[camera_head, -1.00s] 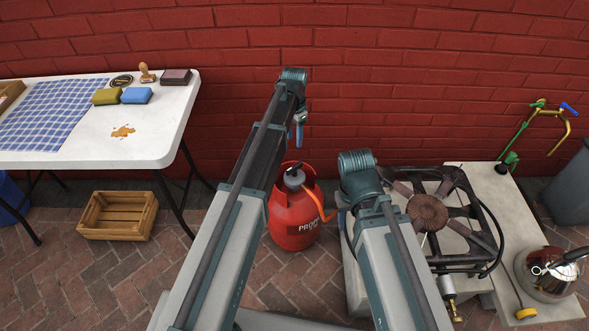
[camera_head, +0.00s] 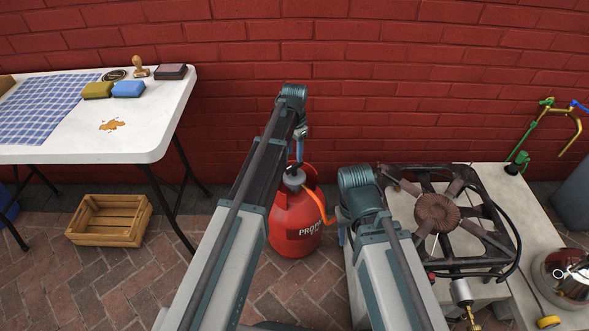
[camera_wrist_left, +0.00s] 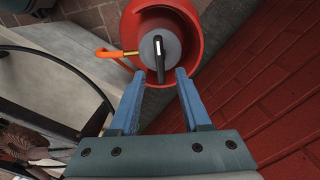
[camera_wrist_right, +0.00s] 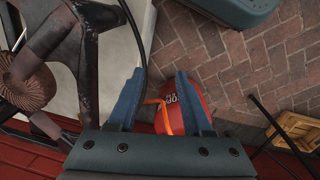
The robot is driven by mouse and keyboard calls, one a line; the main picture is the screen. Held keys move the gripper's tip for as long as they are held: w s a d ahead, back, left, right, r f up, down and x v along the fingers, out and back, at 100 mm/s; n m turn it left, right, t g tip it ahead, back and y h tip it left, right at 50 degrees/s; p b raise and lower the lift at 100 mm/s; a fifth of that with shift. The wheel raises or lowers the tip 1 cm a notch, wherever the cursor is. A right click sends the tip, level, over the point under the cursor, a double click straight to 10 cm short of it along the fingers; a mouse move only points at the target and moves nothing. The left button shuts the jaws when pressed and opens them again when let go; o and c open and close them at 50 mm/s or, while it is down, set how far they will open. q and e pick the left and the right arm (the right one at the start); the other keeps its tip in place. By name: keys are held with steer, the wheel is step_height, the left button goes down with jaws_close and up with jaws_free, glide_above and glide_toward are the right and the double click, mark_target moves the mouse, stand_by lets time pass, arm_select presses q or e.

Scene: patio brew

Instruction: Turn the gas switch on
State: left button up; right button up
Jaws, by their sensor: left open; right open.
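The red propane bottle (camera_head: 296,222) stands on the brick floor between the table and the stove. A grey regulator with a black switch handle (camera_wrist_left: 158,58) sits on its top, and an orange hose (camera_wrist_left: 112,54) leaves its side. My left gripper (camera_wrist_left: 159,74) is open above the bottle top. In the left wrist view the switch handle lies between and just beyond its fingertips, with no clear contact. In the head view this gripper (camera_head: 299,148) is just above the regulator. My right gripper (camera_wrist_right: 160,74) is open and empty beside the stove; the bottle shows beyond its fingers.
The gas stove (camera_head: 437,215) stands to the right, close to my right arm, with a kettle (camera_head: 565,275) farther right. A white table (camera_head: 160,115) and a wooden crate (camera_head: 109,220) are on the left. The brick wall (camera_head: 400,60) is behind the bottle.

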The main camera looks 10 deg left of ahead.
mark_target(295, 164)
arm_select(q)
step_height(295, 164, down, 5)
steer(key=b, duration=0.4)
jaws_close()
